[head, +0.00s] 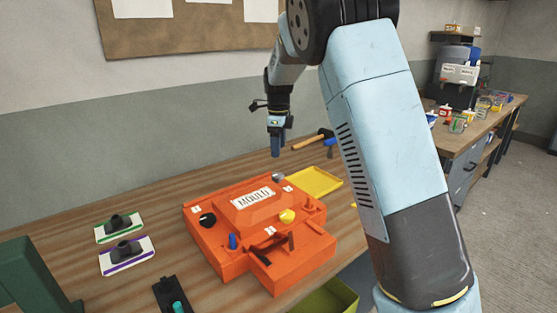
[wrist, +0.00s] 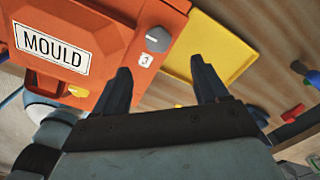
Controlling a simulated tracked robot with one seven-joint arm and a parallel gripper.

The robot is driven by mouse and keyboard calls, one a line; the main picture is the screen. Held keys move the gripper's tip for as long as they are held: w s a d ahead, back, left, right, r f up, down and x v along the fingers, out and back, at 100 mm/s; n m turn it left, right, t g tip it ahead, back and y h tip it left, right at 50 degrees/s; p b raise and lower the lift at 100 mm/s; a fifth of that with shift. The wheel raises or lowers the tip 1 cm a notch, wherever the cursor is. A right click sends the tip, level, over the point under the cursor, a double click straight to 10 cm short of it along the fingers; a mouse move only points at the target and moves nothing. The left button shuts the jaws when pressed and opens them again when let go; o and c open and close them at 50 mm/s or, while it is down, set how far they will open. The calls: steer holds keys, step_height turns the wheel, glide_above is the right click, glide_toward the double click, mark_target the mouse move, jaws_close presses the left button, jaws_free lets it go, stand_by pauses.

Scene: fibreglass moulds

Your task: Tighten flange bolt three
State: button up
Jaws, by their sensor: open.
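The orange mould (head: 255,187) lies on the wooden bench with a "MOULD" plate on its raised top. A grey round knob or bolt head (head: 279,177) sits at its far corner beside a small white tag. In the wrist view this grey bolt head (wrist: 158,40) has a light line across it, and the tag (wrist: 146,60) reads 3. My gripper (head: 276,154) hangs pointing down above that far corner. In the wrist view my gripper (wrist: 162,75) has its two dark fingers apart with nothing between them; the bolt head appears beyond the fingertips, not touched.
Black (head: 207,219), yellow (head: 287,216) and blue (head: 232,241) fittings stand on the mould. A yellow tray (head: 316,182) lies behind it, with a wooden-handled hammer (head: 312,140) farther back. Two white cards with dark parts (head: 122,224) lie left.

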steer(key=shift+r, duration=2.1)
steer(key=s+d+r+n+t+y, duration=0.1)
steer(key=s+d+r+n, duration=0.4)
steer(key=s+d, duration=0.3)
steer(key=s+d+r+n+t+y, duration=0.1)
steer(key=s+d+r+n, duration=0.4)
steer(key=s, duration=0.6)
steer(key=s+d+f+n+t+h, duration=0.1)
steer(key=s+n, duration=0.4)
steer(key=s, duration=0.6)
steer(key=s+d+f+n+t+h, duration=0.1)
steer(key=s+d+f+n+t, duration=0.1)
steer(key=s+n, duration=0.4)
steer(key=shift+s+d+f+t, duration=0.3)
steer(key=shift+s+d, duration=0.4)
steer(key=shift+s, duration=1.75)
